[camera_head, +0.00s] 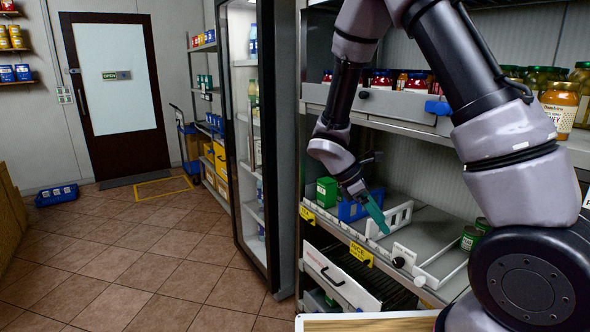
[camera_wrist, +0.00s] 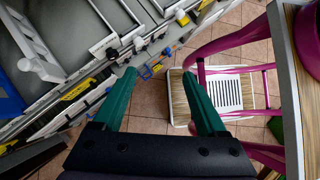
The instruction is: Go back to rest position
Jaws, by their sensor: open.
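My gripper (camera_head: 374,212) has green fingers and hangs in front of the shelf unit, near the front edge of the lower shelf (camera_head: 430,225). In the wrist view my gripper (camera_wrist: 160,75) is open, with its two green fingers well apart and nothing between them. Below the gap I see tiled floor and part of a step stool with magenta legs (camera_wrist: 215,60). My arm is bent across the front of the shelves, and its upper part covers the middle of the unit.
The lower shelf holds white dividers (camera_head: 388,220), a blue bin (camera_head: 352,208) and green boxes (camera_head: 326,190). Jars (camera_head: 560,105) stand on the upper shelf. A glass-door cabinet (camera_head: 250,130) stands left of the shelves. A wooden counter edge (camera_head: 370,323) is in front. The tiled floor (camera_head: 130,250) at left is open.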

